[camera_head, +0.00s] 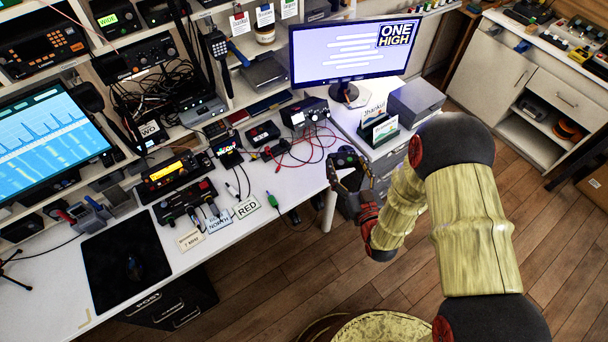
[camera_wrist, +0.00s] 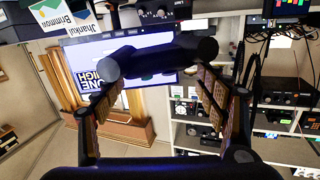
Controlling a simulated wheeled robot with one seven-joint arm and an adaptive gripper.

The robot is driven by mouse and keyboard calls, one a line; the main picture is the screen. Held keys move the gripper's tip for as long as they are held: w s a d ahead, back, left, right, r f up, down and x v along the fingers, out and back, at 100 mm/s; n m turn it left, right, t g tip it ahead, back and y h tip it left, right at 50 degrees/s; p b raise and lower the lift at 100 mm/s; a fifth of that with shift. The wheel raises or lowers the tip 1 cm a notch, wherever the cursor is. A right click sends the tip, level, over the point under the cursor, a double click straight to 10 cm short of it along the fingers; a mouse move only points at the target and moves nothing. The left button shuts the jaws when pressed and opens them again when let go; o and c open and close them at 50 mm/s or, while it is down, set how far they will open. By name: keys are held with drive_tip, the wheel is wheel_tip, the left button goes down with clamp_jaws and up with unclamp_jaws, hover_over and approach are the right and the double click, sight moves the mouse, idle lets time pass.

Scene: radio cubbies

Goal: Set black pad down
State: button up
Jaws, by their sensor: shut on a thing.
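My gripper (camera_head: 350,176) is shut on the black pad (camera_head: 345,156), a small dark game-pad shape. It is held in the air just past the right end of the white desk (camera_head: 310,168). In the wrist view the black pad (camera_wrist: 158,62) spans crosswise between my two fingers, with a rounded grip at each end. Its far face is hidden there. Whether it touches anything beyond my fingers cannot be told, but it looks clear of the desk.
A monitor reading "ONE HIGH" (camera_head: 345,60) stands behind, with a grey box (camera_head: 416,100) and name cards (camera_head: 380,128) nearby. Radios and red cables (camera_head: 300,155) crowd the desk. A black mouse mat (camera_head: 105,285) lies at the left. A label reading "RED" (camera_head: 246,207) lies near the front edge.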

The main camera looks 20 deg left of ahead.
drive_tip(key=s+a+f+n+g+y, duration=0.1)
drive_tip(key=s+a+n+g+y, duration=0.15)
drive_tip(key=s+a, duration=0.4)
drive_tip(key=s+a+f+n+g+y, duration=0.1)
drive_tip(key=s+a+n+g+y, duration=0.15)
drive_tip(key=a, duration=0.65)
drive_tip(key=shift+m+y, duration=0.3)
drive_tip(key=shift+y, duration=0.2)
drive_tip(key=w+f+b, duration=0.1)
drive_tip(key=w+f, duration=0.2)
drive_tip(key=w, duration=0.1)
drive_tip(key=w+f+b, duration=0.1)
drive_tip(key=w+f, duration=0.2)
drive_tip(key=w, duration=0.1)
drive_tip(key=w+f+b, duration=0.2)
drive_tip(key=w+f, duration=0.2)
drive_tip(key=w, duration=0.1)
drive_tip(key=shift+f+b, duration=0.45)
drive_tip(key=shift+f, duration=1.05)
drive_tip(key=shift+f, duration=0.15)
drive_tip(key=o, duration=1.9)
drive_tip(key=shift+c, duration=0.2)
drive_tip(key=shift+o, duration=0.3)
